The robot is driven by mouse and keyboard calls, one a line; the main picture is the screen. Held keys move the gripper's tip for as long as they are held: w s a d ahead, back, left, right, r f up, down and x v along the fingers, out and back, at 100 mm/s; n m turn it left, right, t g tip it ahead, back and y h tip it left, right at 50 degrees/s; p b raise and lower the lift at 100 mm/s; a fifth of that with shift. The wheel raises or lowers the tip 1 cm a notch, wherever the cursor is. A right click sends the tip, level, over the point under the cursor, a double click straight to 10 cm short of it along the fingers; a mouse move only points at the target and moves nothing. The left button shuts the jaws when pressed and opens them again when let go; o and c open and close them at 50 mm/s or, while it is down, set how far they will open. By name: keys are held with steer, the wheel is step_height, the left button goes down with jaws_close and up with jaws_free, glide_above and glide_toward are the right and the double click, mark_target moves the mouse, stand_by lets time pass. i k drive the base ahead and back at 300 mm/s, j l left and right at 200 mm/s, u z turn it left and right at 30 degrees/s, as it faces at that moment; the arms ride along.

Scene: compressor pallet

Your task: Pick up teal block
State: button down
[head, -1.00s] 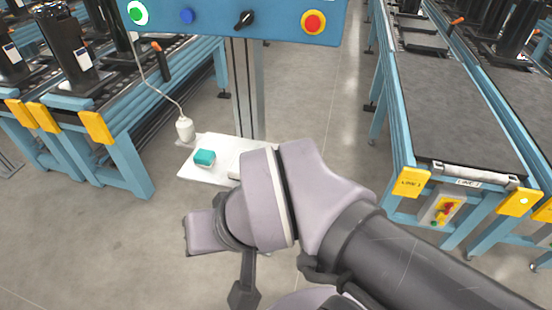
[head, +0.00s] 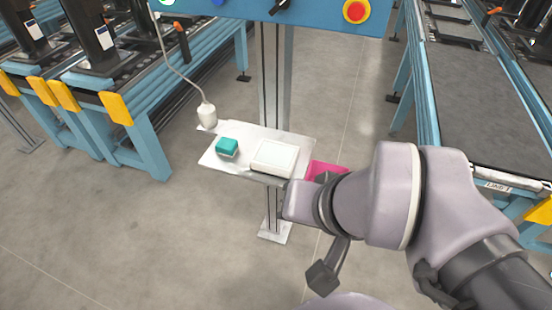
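The teal block (head: 227,146) sits on the left part of a small white shelf (head: 215,162) on the control post. It appears to rest on a pale base or item. My arm reaches in from the lower right, and its wrist is to the right of and nearer than the block. A dark end piece of my arm (head: 322,277) hangs below the wrist, well apart from the block.
A white box (head: 275,157) lies on the shelf right of the block. A white pendant (head: 207,114) hangs on a cable at the shelf's left. A pink item (head: 325,168) shows behind my wrist. Blue conveyors stand left and right. The floor in front is clear.

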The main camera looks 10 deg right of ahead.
mark_target(225, 147)
steer(key=i+j+u, duration=0.3)
steer(key=i+j, duration=0.2)
steer(key=i+j+u, duration=0.3)
steer(key=i, duration=0.35)
